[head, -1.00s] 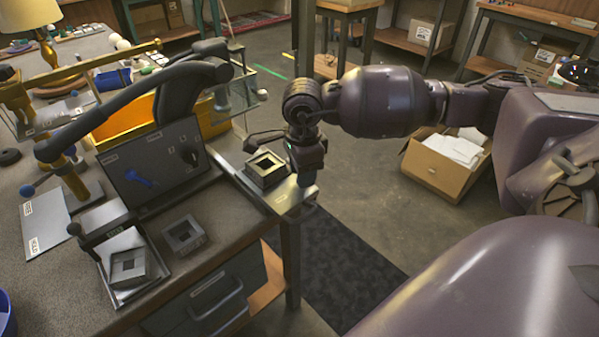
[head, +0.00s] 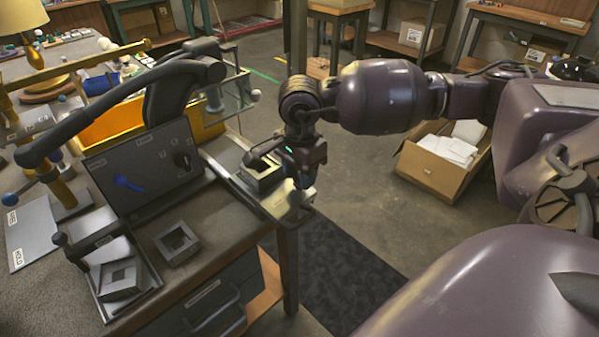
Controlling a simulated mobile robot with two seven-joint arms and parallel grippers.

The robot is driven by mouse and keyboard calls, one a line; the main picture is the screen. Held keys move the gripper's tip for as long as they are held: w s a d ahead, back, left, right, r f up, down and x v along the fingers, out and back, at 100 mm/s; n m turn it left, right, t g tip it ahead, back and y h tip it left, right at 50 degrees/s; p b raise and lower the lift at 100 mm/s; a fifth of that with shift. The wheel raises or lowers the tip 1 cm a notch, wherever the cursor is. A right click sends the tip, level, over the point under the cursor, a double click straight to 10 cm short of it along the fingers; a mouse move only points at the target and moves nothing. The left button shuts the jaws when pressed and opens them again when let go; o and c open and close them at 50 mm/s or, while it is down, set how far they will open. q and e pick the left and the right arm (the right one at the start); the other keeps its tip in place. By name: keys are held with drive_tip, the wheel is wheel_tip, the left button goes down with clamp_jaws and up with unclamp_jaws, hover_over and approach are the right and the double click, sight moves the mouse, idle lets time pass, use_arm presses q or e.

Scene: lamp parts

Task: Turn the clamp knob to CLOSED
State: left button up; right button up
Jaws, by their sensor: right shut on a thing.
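A grey upright panel (head: 130,170) stands on the workbench at left. It carries a blue lever (head: 128,184) and a black knob (head: 182,160). Its labels are too small to read, so I cannot tell which is the clamp knob or how it is set. My right gripper (head: 298,203) is low at the bench's right corner, well right of the panel. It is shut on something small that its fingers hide. A square dark block (head: 262,172) sits just left of it, on a pale plate at the corner. My left gripper is not in view.
A square grey frame (head: 177,243) lies on the bench in front of the panel. Another sits in a metal tray (head: 155,283) with a black lever beside it. A dark curved arm (head: 110,95) overhangs the panel. An orange bin (head: 112,124) stands behind it. An open carton (head: 440,182) is on the floor.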

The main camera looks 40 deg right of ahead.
drive_tip(key=shift+r, duration=0.1)
drive_tip(key=o, duration=0.9)
wheel_tip(320, 180, up, 11)
drive_tip(key=shift+f+p, duration=0.15)
drive_tip(key=shift+p, duration=0.5)
